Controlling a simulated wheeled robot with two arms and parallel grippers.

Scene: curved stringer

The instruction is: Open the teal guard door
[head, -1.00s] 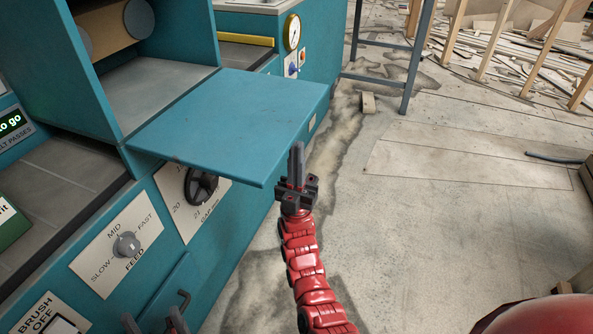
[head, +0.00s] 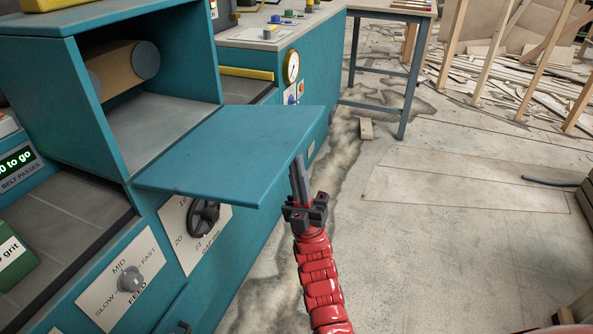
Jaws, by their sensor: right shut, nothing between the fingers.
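The teal guard door (head: 235,155) is a flat teal panel that stands out level from the front of the teal machine, swung away from the opening. Behind it the guard's box opening (head: 150,105) is uncovered and shows a tan roller (head: 120,72) inside. My right gripper (head: 298,172) is shut and empty, its fingers pointing up at the door's outer right edge. The fingertips overlap that edge in the picture; I cannot tell whether they touch it. My left gripper is out of view.
The machine's front carries a feed knob (head: 130,279) and a dark handwheel (head: 203,217). A blue-legged table (head: 381,71) stands behind at the top. A small wood block (head: 366,128) lies on the floor.

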